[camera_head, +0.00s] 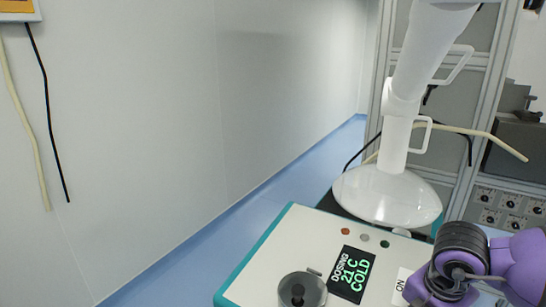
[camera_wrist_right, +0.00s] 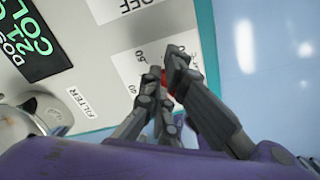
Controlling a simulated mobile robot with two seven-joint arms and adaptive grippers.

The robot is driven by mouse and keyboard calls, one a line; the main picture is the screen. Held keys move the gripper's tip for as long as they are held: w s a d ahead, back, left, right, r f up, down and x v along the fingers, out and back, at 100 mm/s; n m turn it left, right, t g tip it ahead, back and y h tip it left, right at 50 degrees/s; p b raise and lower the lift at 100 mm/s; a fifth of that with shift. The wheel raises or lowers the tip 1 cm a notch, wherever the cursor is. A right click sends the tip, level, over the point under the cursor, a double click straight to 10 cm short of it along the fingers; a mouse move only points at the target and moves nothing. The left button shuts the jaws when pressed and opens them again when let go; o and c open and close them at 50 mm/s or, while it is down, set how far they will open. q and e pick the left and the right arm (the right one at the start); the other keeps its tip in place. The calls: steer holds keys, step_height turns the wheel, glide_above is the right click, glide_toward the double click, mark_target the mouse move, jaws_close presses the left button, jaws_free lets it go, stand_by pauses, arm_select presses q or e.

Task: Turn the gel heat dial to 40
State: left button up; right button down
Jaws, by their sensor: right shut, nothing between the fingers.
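The right wrist view shows a white scale plate (camera_wrist_right: 128,62) with small numbers, partly covered by my right gripper (camera_wrist_right: 166,72). A small red part (camera_wrist_right: 168,98) shows between and behind the dark fingers; I cannot tell whether it is the dial's pointer. The fingers are shut with nothing held, close over the plate; I cannot tell whether they touch the dial, which is mostly hidden. The dark display (camera_head: 352,274) reads DOSING 21 C COLD and also shows in the right wrist view (camera_wrist_right: 35,40). My left gripper is in neither view.
A FILTER label (camera_wrist_right: 84,104) and an OFF label (camera_wrist_right: 130,5) lie near the scale plate. A white lamp-like hood (camera_head: 388,196) hangs over the panel's back edge.

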steer(key=shift+f, duration=0.65)
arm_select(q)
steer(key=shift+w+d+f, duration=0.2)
arm_select(e)
steer(key=shift+s+f, duration=0.15)
